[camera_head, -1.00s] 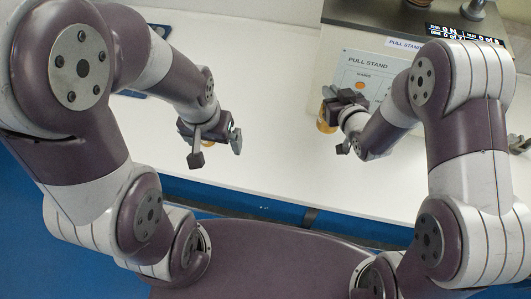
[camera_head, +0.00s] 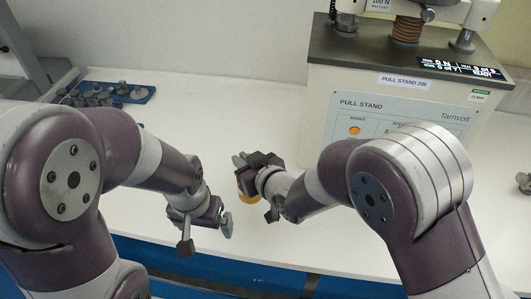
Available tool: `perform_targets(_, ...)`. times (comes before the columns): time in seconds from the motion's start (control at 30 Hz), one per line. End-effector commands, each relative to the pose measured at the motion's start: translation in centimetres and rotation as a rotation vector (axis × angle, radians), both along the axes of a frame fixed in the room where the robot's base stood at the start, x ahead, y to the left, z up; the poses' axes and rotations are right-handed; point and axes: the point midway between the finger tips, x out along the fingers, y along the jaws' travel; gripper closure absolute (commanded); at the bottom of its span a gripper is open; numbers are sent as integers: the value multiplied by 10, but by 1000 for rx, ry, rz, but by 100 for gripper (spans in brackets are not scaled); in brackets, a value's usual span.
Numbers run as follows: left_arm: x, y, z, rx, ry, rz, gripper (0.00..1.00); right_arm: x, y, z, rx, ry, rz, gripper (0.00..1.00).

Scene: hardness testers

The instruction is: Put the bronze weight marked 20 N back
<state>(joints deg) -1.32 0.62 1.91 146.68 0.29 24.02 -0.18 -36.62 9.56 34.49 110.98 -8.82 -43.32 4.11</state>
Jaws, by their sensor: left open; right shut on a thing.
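A bronze-coloured weight (camera_head: 247,187) is held in my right gripper (camera_head: 254,185), over the white table in front of the pull stand. Fingers hide part of it, and its marking cannot be read. My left gripper (camera_head: 206,236) is open and empty, lower and to the left of the weight, near the table's front edge. A blue tray (camera_head: 138,95) with several grey weights (camera_head: 98,94) on it lies at the back left of the table.
The pull stand (camera_head: 395,110), a large box with a dark top and a lit display (camera_head: 458,68), stands at the back right. A grey frame (camera_head: 35,60) stands at the far left. The white table (camera_head: 225,115) is clear between the tray and the stand.

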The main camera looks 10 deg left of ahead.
Motion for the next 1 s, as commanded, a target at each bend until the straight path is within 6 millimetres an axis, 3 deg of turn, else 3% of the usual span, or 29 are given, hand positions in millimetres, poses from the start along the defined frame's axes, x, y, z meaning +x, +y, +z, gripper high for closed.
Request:
perform_targets(0.17, 0, 0, 0, 0, 0, 0, 1, -2, 16, -3, 10, -12, 0, 100)
perform_targets(0.5, 0, 0, -3, 0, 0, 0, 1, -2, 17, -43, 8, -11, -2, 100)
perform_targets(0.83, 0, 0, -4, 0, 0, 0, 1, -2, 17, -46, 10, -11, -2, 100)
perform_targets(0.93, 0, 0, -4, 0, 0, 0, 1, -4, 15, -51, 0, -1, -2, 65)
perform_targets(1.0, 0, 0, -4, 0, 0, 0, 1, -4, 15, -51, -1, -1, -2, 65)
